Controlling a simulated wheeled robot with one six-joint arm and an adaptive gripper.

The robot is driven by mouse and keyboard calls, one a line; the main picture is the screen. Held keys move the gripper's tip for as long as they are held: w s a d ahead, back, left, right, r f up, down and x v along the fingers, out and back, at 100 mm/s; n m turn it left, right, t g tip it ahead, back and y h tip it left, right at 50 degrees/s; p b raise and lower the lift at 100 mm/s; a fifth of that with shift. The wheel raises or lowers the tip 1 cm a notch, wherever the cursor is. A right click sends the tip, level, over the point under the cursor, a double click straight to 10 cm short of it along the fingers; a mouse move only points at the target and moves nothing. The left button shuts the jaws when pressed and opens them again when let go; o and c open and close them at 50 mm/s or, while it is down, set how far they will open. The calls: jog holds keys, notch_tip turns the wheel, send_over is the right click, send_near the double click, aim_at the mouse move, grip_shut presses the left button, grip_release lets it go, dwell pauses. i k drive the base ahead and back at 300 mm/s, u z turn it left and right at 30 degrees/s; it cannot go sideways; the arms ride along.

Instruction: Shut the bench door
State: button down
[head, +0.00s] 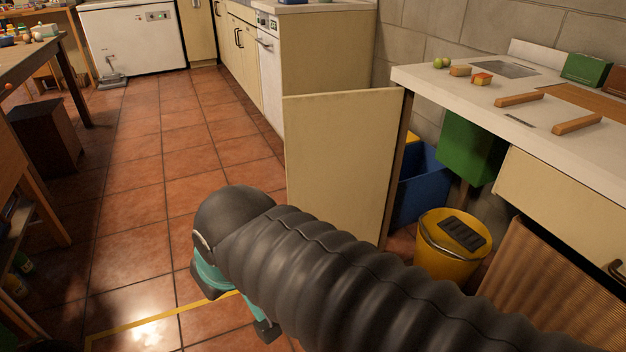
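The bench door (340,150) is a flat cream panel at the left end of the bench (480,85). It stands open, swung out from the bench front, with its broad face toward me. Behind it the space under the bench is exposed. My gripper (237,306) is low in the middle of the head view, left of the door and over the tiled floor. Its teal body is partly hidden by my dark wrist and ribbed arm. Its two dark fingertips show apart, with nothing seen between them. It appears clear of the door.
A blue bin (421,183), a green box (468,148) and a yellow-lidded bin (455,235) are under the bench. Wooden bars and small items lie on its top. A cream cabinet (325,50) stands behind the door. Tiled floor (135,190) is free to the left.

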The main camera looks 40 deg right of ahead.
aim_at(339, 146)
jog(key=z, duration=0.05)
jog(key=i, duration=3.05)
jog(key=z, duration=4.15)
jog(key=i, duration=0.5)
jog(key=z, duration=0.6)
jog(key=k, duration=0.35)
jog(key=u, duration=0.5)
